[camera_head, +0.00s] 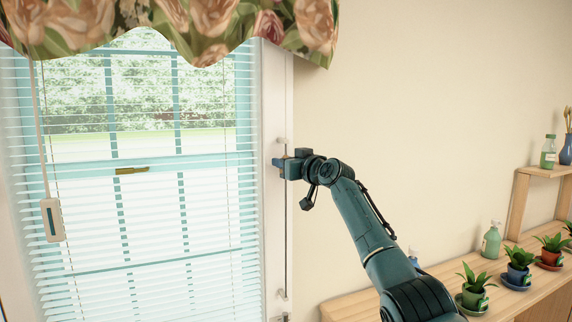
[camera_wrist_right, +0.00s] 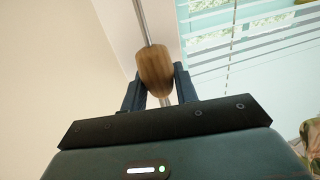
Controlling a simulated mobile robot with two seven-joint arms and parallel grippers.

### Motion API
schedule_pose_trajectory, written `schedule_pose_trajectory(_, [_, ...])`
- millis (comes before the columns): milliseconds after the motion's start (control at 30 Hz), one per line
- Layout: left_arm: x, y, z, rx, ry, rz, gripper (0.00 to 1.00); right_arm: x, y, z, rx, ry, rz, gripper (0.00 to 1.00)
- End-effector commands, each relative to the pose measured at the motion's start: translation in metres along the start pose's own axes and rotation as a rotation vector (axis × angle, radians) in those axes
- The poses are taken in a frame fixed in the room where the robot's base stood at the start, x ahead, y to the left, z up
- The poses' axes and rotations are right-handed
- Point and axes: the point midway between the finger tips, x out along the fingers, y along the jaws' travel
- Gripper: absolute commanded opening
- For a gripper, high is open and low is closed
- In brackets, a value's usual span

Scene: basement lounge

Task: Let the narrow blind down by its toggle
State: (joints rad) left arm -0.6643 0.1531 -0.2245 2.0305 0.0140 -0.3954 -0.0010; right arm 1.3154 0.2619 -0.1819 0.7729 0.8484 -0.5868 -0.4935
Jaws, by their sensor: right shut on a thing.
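A blind (camera_head: 150,210) with pale horizontal slats hangs down over the window in the head view; I cannot tell whether it is the narrow one. A wooden toggle (camera_wrist_right: 155,68) sits on a thin grey rod or cord in the right wrist view. My right gripper (camera_wrist_right: 158,88) is shut on this toggle, one finger on each side. In the head view my right gripper (camera_head: 278,163) is at the right side of the window frame, by a thin vertical line; the toggle is hidden there. My left gripper is not in view.
A white handle (camera_head: 52,220) hangs on a cord at the window's left. A floral valance (camera_head: 215,25) covers the window top. A wooden shelf (camera_head: 350,305) with potted plants (camera_head: 472,288) and a green bottle (camera_head: 491,240) stands lower right. The wall between is bare.

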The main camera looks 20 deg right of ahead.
Motion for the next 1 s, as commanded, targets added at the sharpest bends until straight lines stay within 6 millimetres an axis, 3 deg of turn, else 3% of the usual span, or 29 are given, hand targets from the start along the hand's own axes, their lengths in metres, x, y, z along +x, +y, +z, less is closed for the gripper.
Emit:
schedule_pose_trajectory(267, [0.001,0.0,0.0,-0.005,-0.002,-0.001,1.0,-0.001,0.001,-0.009,-0.002,0.017,0.003,0.0])
schedule_pose_trajectory(300, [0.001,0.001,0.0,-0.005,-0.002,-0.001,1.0,-0.002,0.001,-0.009,-0.002,0.018,0.004,0.32])
schedule_pose_trajectory(533, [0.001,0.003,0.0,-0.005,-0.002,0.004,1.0,-0.001,0.001,-0.007,-0.001,0.012,0.002,0.5])
schedule_pose_trajectory(833, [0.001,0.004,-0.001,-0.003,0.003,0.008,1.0,-0.002,0.001,-0.004,-0.001,0.009,0.002,0.5])
schedule_pose_trajectory(1000, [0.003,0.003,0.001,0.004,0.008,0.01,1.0,-0.013,0.002,-0.002,-0.003,0.01,0.002,0.5])
